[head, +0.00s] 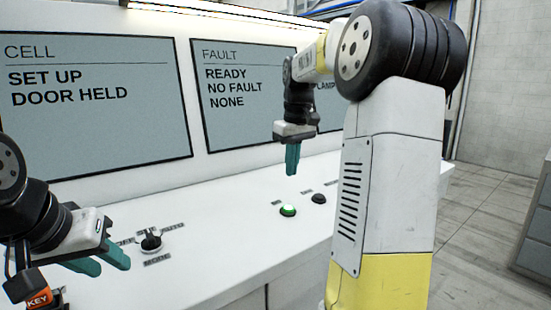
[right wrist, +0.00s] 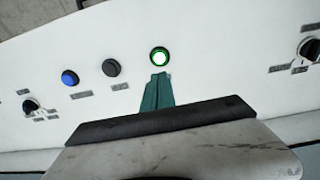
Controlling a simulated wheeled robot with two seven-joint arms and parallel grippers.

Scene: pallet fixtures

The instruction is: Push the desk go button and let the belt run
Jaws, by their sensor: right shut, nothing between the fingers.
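A round green button (head: 288,211) sits on the white desk (head: 225,240) and looks lit. It also shows in the right wrist view (right wrist: 160,57), with a bright white centre and green rim. My right gripper (head: 292,174) is shut and empty, its teal fingers pointing down above the desk near the green button. In the right wrist view its fingertips (right wrist: 158,78) appear just below the button; a gap shows in the head view. My left gripper (head: 112,268) is open and empty at the lower left. No belt is in view. The label texts by the buttons are too small to read.
A black button (head: 319,199) stands beside the green one, and a blue button (right wrist: 70,77) further left in the wrist view. A mode knob (head: 151,240) and an orange key tag (head: 38,299) are at left. Screens read "SET UP, DOOR HELD" (head: 90,140) and "READY, NO FAULT" (head: 240,125).

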